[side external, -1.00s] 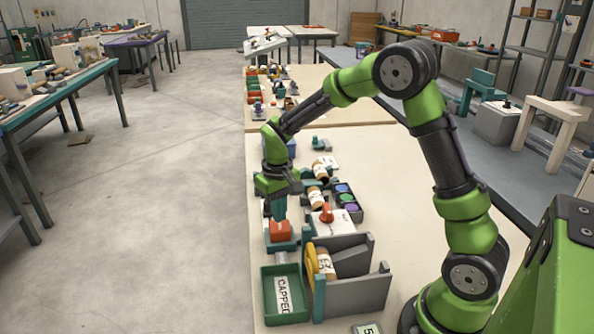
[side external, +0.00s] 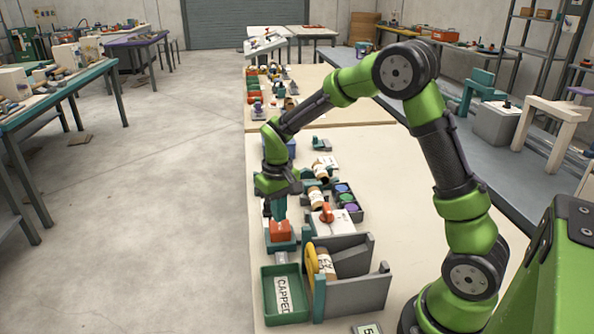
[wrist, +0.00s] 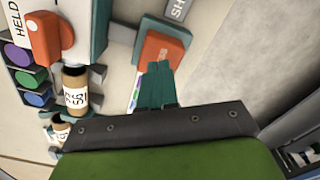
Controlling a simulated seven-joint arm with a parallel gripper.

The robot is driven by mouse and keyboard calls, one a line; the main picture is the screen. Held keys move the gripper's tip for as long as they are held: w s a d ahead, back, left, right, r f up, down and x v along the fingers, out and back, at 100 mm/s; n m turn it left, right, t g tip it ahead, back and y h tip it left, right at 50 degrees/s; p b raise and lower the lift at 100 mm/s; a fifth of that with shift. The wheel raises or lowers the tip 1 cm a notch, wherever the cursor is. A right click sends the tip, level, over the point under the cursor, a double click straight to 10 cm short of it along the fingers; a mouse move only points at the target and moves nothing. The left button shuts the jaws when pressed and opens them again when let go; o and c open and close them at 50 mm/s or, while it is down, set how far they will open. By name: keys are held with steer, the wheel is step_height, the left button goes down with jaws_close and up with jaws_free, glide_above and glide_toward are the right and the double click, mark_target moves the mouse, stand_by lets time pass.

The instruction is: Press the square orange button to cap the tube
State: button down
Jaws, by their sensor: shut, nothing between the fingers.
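The square orange button (side external: 281,230) sits on a teal base at the left edge of the table, just behind the green tray. It also shows in the wrist view (wrist: 161,48). My gripper (side external: 279,216) points down with its teal fingers closed together and empty. The fingertips are at the button's top; I cannot tell whether they touch it. In the wrist view the closed fingers (wrist: 157,68) reach the button's near edge. A brown tube with a white label (wrist: 74,88) lies left of the fingers in the wrist view.
A green tray labelled CAPPED (side external: 286,294) is in front of the button. A grey rack (side external: 352,292) holding a labelled tube stands to its right. An orange knob on a white panel (side external: 327,213) and a holder with coloured caps (side external: 347,196) are close on the right.

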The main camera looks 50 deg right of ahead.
mark_target(280, 226)
steer(key=shift+f, duration=0.35)
steer(key=shift+f, duration=1.6)
steer(key=shift+r, duration=4.1)
steer(key=shift+s+f, duration=0.1)
steer(key=shift+f, duration=0.2)
steer(key=s+a+r+t+y, duration=0.1)
steer(key=s+a+r+t, duration=0.2)
steer(key=s+r, duration=0.3)
steer(key=s+a+r+m+t+y, duration=0.1)
steer(key=s+a+r+t, duration=0.3)
steer(key=s+r, duration=0.3)
steer(key=s, duration=0.5)
steer(key=shift+s, duration=0.2)
